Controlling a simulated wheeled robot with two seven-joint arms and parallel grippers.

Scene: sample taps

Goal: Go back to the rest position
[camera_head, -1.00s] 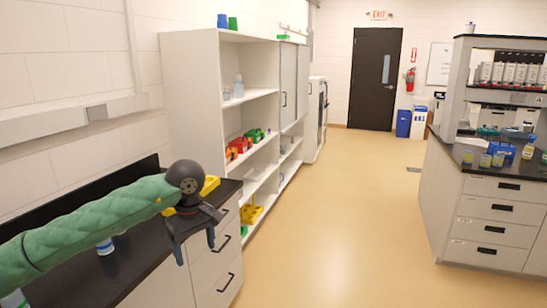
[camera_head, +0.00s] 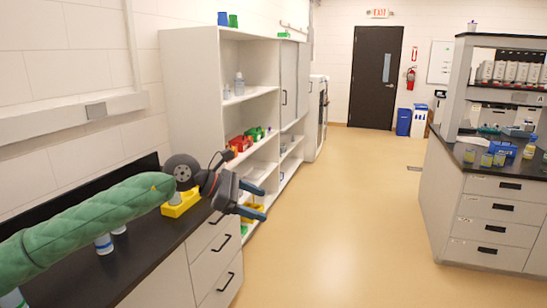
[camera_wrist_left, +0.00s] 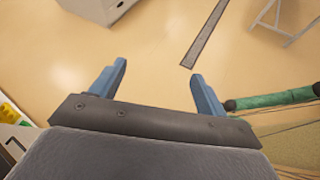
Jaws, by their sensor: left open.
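My left gripper (camera_head: 254,199) is at the end of the green-sleeved arm in the head view, in front of the left counter's drawers and pointing right. Its two blue fingers are apart with nothing between them. In the left wrist view the fingers (camera_wrist_left: 155,80) are also spread, with bare tan floor beyond them. My right gripper is not seen in the head view.
The black left counter (camera_head: 150,255) holds a yellow container (camera_head: 181,204) and white bottles (camera_head: 104,244). A white shelf unit (camera_head: 190,85) with colored bins stands behind. An island bench (camera_head: 490,215) is at right. The floor aisle (camera_head: 345,220) between them is clear.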

